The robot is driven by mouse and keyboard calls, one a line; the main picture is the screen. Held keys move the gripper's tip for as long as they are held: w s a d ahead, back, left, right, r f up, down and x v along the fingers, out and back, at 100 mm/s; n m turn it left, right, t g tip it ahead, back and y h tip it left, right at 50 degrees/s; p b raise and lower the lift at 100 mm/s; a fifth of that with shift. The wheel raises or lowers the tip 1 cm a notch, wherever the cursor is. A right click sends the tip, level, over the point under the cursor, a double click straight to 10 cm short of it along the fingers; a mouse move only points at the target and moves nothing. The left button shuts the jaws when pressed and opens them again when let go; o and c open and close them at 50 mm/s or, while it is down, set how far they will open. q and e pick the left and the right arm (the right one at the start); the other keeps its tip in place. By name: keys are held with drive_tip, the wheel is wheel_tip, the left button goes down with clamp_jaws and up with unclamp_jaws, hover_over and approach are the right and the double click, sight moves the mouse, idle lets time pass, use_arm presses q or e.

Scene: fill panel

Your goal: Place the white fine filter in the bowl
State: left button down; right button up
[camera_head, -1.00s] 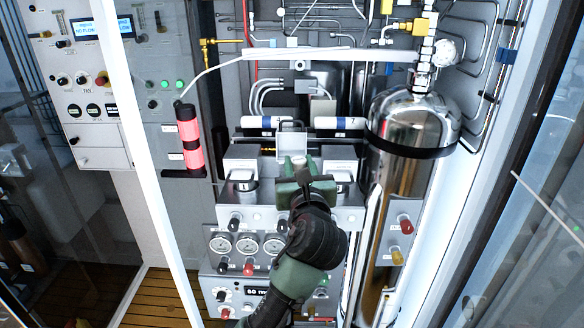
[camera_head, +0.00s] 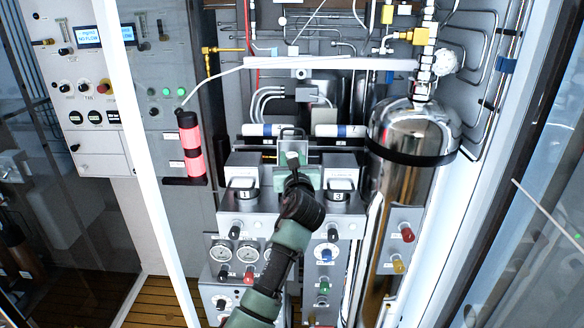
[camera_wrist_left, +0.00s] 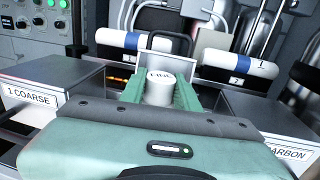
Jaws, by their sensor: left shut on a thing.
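The white fine filter (camera_wrist_left: 160,88) is a short cylinder with dark lettering on its top. My left gripper (camera_wrist_left: 160,98) is shut on it, a green finger on each side, and holds it upright. In the head view the filter (camera_head: 292,158) shows small and pale at the tip of my left gripper (camera_head: 293,170), over the middle of the panel between the units marked 1 and 3. The bowl cannot be made out; my gripper and wrist hide the middle position. My right gripper is not in view.
A box labelled 1 COARSE (camera_wrist_left: 45,95) flanks the gripper on the left and a CARBON box (camera_wrist_left: 270,125) on the right. A steel cylinder (camera_head: 412,130) rises at the right.

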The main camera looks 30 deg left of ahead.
use_arm(q)
wheel_tip(320, 180, down, 3)
drive_tip(key=shift+r, duration=0.2)
drive_tip(key=c, duration=1)
unclamp_jaws()
drive_tip(key=shift+w, duration=0.1)
drive_tip(key=shift+c, duration=0.2)
drive_tip(key=b+v, duration=0.4)
drive_tip(key=v, duration=0.8)
